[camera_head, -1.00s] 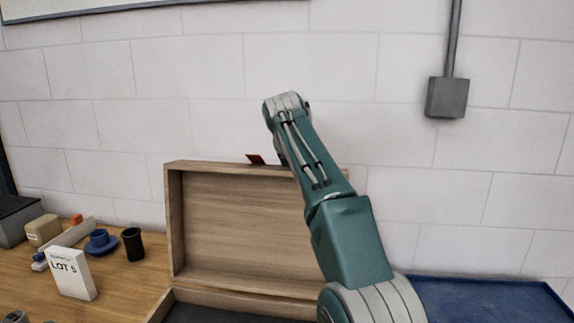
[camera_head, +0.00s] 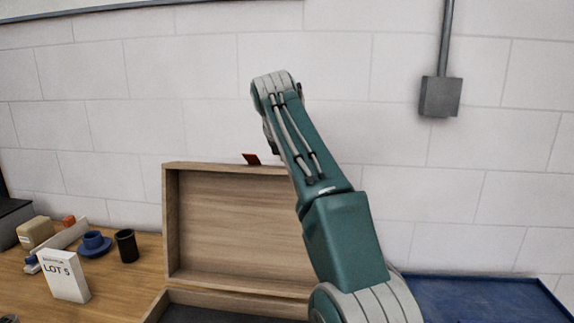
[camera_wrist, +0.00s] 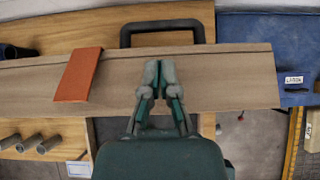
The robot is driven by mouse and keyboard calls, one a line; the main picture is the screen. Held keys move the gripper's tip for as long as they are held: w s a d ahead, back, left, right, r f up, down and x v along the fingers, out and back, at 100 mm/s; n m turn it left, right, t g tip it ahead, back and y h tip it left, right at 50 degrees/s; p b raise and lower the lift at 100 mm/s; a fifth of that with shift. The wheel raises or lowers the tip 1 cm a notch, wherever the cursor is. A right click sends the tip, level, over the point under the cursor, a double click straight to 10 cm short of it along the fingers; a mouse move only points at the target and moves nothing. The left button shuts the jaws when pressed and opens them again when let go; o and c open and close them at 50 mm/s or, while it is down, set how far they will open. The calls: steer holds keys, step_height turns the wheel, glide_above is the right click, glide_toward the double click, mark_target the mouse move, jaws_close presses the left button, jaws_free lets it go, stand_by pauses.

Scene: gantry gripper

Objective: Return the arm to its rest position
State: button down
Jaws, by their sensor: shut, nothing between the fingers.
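My arm (camera_head: 340,240) rises from the lower right in the head view, in front of the open wooden case (camera_head: 215,225), and bends at a grey joint near the wall. My gripper is hidden behind the arm in that view. In the wrist view my gripper (camera_wrist: 160,75) is shut and empty, its fingertips together. It shows over the case's wooden lid (camera_wrist: 200,85). A dark handle (camera_wrist: 165,30) shows just beyond the fingertips. I cannot tell the height between them.
An orange-red piece (camera_wrist: 78,75) lies on the lid. A white LOT 5 box (camera_head: 66,276), a blue cup (camera_head: 94,243) and a black cup (camera_head: 126,246) stand left of the case. A blue mat or tray (camera_head: 480,300) lies right. A grey wall box (camera_head: 440,96) hangs upper right.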

steer(key=shift+v, duration=1)
steer(key=shift+s+d+r, duration=0.1)
steer(key=shift+s+r, duration=0.05)
steer(key=shift+r, duration=0.1)
steer(key=s+d+f+m+g, duration=0.1)
steer(key=s+d+f+m, duration=0.1)
steer(key=s+d+m, duration=0.6)
steer(key=s+d+f+m, duration=0.3)
steer(key=s+d+m, duration=0.3)
steer(key=s+m, duration=0.35)
steer(key=s+d+f+m, duration=0.3)
steer(key=s+f+m, duration=0.5)
steer(key=s+f, duration=0.2)
steer(key=s+d+f+m+g, duration=0.1)
steer(key=s+d+f+m, duration=0.2)
steer(key=s+f+m, duration=0.6)
steer(key=shift+s+f+y, duration=0.3)
steer(key=shift+s+f, duration=0.15)
steer(key=shift+s, duration=0.3)
steer(key=shift+m, duration=0.25)
